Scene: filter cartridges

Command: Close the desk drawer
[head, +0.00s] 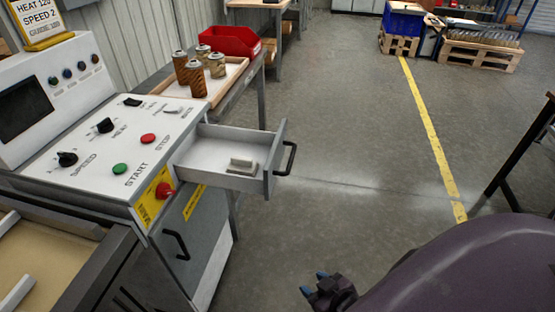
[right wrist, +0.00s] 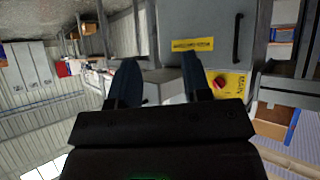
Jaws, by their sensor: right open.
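The desk drawer (head: 213,150) is pulled out of the right side of the grey control desk (head: 80,140). A dark bar handle (head: 291,158) is on its front panel, and a small pale block (head: 242,164) lies inside. My right gripper (head: 312,283) is open and empty, low in the head view, in front of the drawer and apart from it. In the right wrist view its two dark fingers (right wrist: 160,82) are spread, with a grey box-like part that may be the drawer beyond them. My left gripper is not in view.
The desk has a red knob (head: 164,190) and a lower door handle (head: 176,244). Behind the drawer, a bench holds a tray (head: 225,88) of cartridges and a red bin (head: 231,40). A dark table leg (head: 515,155) stands at right. The floor between is clear.

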